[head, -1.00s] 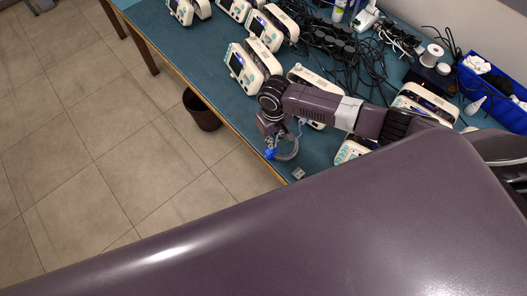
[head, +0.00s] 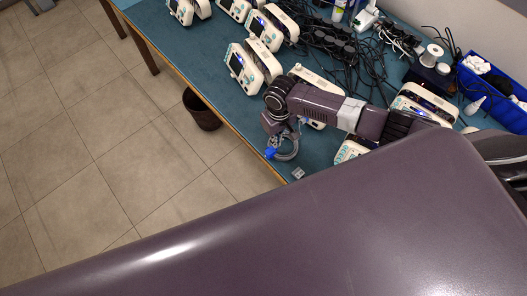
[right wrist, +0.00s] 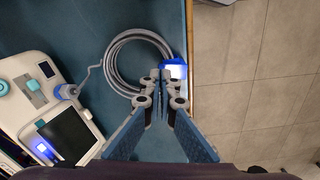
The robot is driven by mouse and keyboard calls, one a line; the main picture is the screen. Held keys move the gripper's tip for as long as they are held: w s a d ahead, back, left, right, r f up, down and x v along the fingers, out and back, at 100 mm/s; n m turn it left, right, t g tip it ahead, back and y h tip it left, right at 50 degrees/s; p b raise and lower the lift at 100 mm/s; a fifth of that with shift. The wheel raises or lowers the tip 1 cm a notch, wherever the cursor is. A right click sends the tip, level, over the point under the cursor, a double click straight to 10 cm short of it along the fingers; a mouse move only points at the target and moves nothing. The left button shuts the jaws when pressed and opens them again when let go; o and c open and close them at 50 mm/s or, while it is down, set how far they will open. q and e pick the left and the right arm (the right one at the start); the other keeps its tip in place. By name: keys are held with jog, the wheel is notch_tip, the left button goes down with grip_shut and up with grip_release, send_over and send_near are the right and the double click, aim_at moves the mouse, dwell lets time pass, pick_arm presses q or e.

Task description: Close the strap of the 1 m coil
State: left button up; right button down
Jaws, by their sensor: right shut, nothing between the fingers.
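The coil (right wrist: 116,64) of grey tubing lies near the edge of the teal table, and it also shows in the head view (head: 293,152). A blue piece with a pale bright patch (right wrist: 175,69), seemingly the strap, sits at the coil's edge-side rim; it shows blue in the head view (head: 270,153). My right gripper (right wrist: 163,76) is shut and empty, its tips over the coil's rim beside the blue piece. Whether the tips touch it I cannot tell. The fingers hide part of the coil's near rim. My left gripper is not in view.
A white monitor (right wrist: 55,125) stands close to the coil, with a thin cord between them. Several more monitors (head: 243,66) stand along the table. A small grey piece (head: 298,173) lies near the edge. A dark bin (head: 203,112) stands on the floor below.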

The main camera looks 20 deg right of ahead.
jog(key=shift+f, duration=0.15)
notch_tip(320, 180, up, 2)
jog(key=shift+r+p, duration=0.25)
jog(key=shift+p, duration=0.5)
jog(key=shift+r, duration=1.8)
